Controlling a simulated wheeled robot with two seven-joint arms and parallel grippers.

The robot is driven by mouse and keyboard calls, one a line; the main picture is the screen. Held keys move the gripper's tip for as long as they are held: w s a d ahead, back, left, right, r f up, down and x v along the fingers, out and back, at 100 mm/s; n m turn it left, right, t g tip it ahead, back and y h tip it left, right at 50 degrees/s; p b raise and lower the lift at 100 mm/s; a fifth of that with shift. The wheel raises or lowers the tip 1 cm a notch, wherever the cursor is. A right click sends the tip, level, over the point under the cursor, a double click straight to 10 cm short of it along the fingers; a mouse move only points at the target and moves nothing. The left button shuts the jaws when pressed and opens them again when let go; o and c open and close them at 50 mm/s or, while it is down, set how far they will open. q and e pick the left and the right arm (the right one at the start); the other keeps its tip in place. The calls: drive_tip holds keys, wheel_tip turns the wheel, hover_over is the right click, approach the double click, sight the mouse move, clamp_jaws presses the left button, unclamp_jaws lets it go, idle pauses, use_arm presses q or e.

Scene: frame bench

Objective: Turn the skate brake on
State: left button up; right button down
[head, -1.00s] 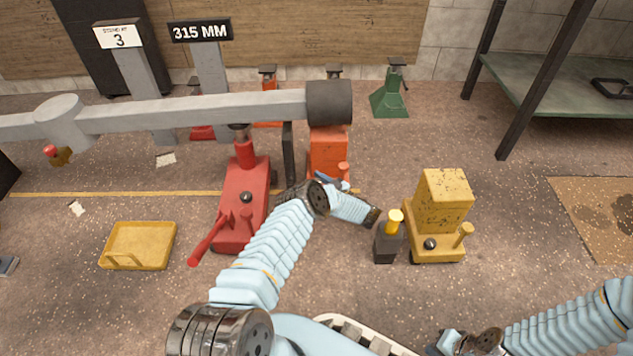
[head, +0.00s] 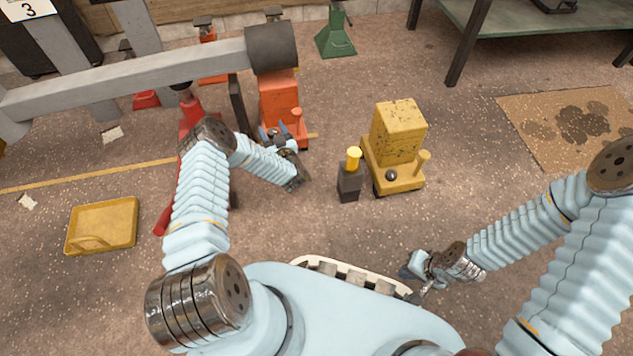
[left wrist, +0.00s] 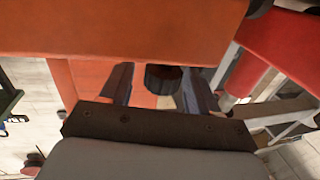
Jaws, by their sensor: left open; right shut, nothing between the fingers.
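An orange skate (head: 279,98) stands under the dark roller end of the grey tube, with an orange peg (head: 297,116) on its right front. My left gripper (head: 274,130) is open at the skate's front. In the left wrist view a dark round knob (left wrist: 163,78) shows between the open fingers, under the skate's orange body (left wrist: 130,28); I cannot tell whether they touch it. In the head view my gripper hides this knob. My right gripper (head: 415,268) is shut and empty, low at the front of my base.
A yellow skate (head: 397,135) with a black knob stands to the right, beside a dark block with a yellow top (head: 350,180). A red skate (head: 190,115) is partly behind my left arm. A yellow tray (head: 102,226) lies at the left. The grey tube (head: 130,80) crosses overhead.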

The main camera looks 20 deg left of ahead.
use_arm(q)
drive_tip(key=m+t+h, duration=0.1)
drive_tip(key=m+h, duration=0.1)
drive_tip(key=m+t+h, duration=0.2)
drive_tip(key=h, duration=0.1)
drive_tip(key=shift+s+a, duration=0.1)
drive_tip(key=shift+a, duration=0.1)
drive_tip(key=shift+s+d+m+t+h, duration=0.25)
drive_tip(key=shift+m+t+h, duration=0.25)
drive_tip(key=shift+h, duration=0.3)
drive_tip(key=p+v, duration=0.3)
drive_tip(key=v, duration=1.1)
drive_tip(key=w+d+r+m+g+h+p, duration=0.1)
drive_tip(key=d+r+g+h+p, duration=0.15)
drive_tip(key=d, duration=0.25)
drive_tip(key=w+d+r+m+g+h+p, duration=0.1)
drive_tip(key=d+g+h+p, duration=0.1)
drive_tip(key=d+h+p, duration=0.15)
drive_tip(key=s+d+r+g+h+p, duration=0.2)
drive_tip(key=s+d+r+g+p, duration=0.2)
drive_tip(key=s+d, duration=0.3)
drive_tip(key=shift+s+d+r+g+h, duration=0.2)
drive_tip(key=shift+d+r+g+h, duration=0.2)
drive_tip(key=shift+d+g, duration=0.6)
drive_tip(key=shift+d, duration=0.15)
